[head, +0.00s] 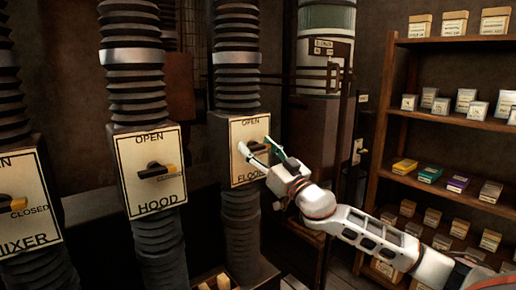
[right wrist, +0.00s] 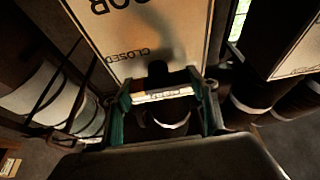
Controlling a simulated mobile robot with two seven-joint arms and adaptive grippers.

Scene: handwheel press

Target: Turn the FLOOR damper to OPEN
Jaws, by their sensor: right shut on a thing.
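The FLOOR damper plate (head: 238,132) is a cream panel on a dark duct, with OPEN at its top and FLOOR at its bottom. In the right wrist view the plate (right wrist: 190,25) shows upside down with part of its name and the word CLOSED. My right gripper (head: 261,152) is at the right half of this plate, shut on the damper handle. The handle's dark part (right wrist: 172,75) shows beside CLOSED in the right wrist view, between the fingers (right wrist: 165,100). In the head view the gripper mostly covers the handle. My left gripper is not in view.
The HOOD damper plate (head: 150,200), with its handle (head: 158,171) pointing right, and the MIXER plate (head: 25,228) stand to the left. A wooden shelf (head: 440,133) with small boxes is at the right. A grey-green cylinder (head: 325,50) stands behind.

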